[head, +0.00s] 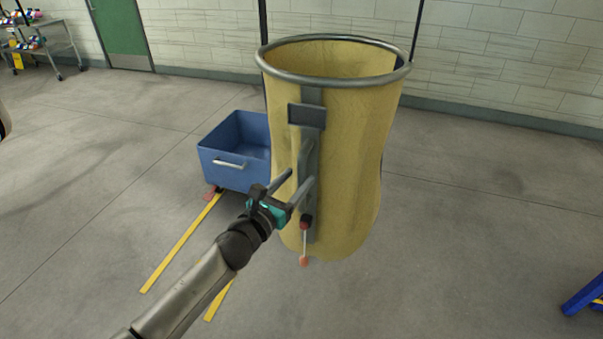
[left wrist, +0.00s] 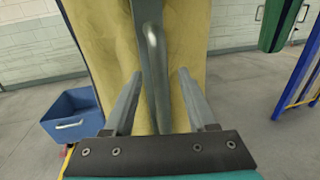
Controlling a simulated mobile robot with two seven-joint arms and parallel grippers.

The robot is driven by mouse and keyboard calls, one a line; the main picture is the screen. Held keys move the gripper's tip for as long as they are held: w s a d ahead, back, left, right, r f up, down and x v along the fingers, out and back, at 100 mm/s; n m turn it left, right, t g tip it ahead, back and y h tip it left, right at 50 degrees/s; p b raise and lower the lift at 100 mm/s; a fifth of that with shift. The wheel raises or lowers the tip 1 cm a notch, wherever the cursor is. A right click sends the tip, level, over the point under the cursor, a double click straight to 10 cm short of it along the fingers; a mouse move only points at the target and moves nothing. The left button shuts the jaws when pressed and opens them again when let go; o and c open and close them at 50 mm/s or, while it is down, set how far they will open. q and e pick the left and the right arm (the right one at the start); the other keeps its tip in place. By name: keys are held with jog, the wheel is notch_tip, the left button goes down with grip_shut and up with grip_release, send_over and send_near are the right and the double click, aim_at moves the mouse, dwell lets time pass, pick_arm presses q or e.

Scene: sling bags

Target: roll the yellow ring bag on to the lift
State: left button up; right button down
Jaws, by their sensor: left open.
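The yellow ring bag (head: 350,150) stands tall in the head view, its open top held round by a grey metal ring (head: 335,83). A grey upright plate (head: 312,135) with a bar handle (head: 304,163) runs down its near side. My left gripper (head: 290,187) is open at this handle. In the left wrist view the handle (left wrist: 154,70) passes between the two open fingers (left wrist: 157,95), with the yellow bag (left wrist: 101,40) behind; I cannot tell whether a finger touches it. My right gripper is out of view. I cannot make out the lift for sure.
A blue bin (head: 225,165) with a white handle stands just left of the bag. A blue frame (head: 585,296) shows at the lower right. A shelf cart (head: 42,48) stands far left. Grey floor right of the bag is clear.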

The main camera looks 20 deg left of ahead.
pick_arm(q)
jog(key=shift+x, duration=1.4)
jog(key=shift+c, duration=0.3)
grip_shut()
